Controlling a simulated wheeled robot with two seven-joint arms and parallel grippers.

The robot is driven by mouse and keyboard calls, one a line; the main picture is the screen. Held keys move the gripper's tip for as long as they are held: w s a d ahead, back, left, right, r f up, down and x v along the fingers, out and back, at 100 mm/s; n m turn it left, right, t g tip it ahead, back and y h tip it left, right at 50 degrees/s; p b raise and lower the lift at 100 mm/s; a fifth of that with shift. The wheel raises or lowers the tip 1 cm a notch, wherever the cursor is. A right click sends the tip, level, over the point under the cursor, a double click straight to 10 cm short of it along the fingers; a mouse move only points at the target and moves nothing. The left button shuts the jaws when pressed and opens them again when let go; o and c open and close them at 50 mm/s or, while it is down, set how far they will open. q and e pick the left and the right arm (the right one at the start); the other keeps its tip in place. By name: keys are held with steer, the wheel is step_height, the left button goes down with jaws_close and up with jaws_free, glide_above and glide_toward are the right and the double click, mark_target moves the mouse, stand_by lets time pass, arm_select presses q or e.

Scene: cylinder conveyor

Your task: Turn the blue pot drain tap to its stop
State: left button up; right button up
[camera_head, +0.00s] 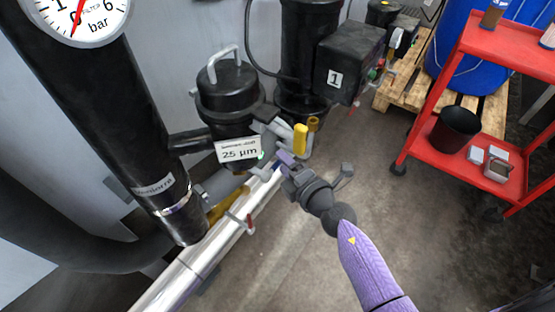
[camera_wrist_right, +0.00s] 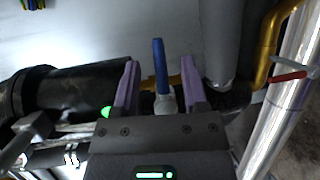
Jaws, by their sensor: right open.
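The blue tap handle (camera_wrist_right: 160,66) shows in the right wrist view as an upright blue lever on a pale grey stem. It stands between the two purple fingers of my right gripper (camera_wrist_right: 159,76), with a gap on each side. The right gripper is open. In the head view the right gripper (camera_head: 284,161) is at the foot of the black filter pot (camera_head: 230,95), near its "25 µm" label (camera_head: 239,151). The blue handle cannot be made out in the head view. My left gripper is not in view.
A yellow lever (camera_head: 300,139) is just beyond the gripper. A silver pipe (camera_head: 207,256) with a red lever (camera_head: 249,223) runs at lower left. A black box marked 1 (camera_head: 349,62) is behind. A red trolley (camera_head: 482,175) stands right; the floor before it is clear.

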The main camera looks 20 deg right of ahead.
steer(key=shift+x, duration=1.2)
jaws_close()
stand_by(0.3)
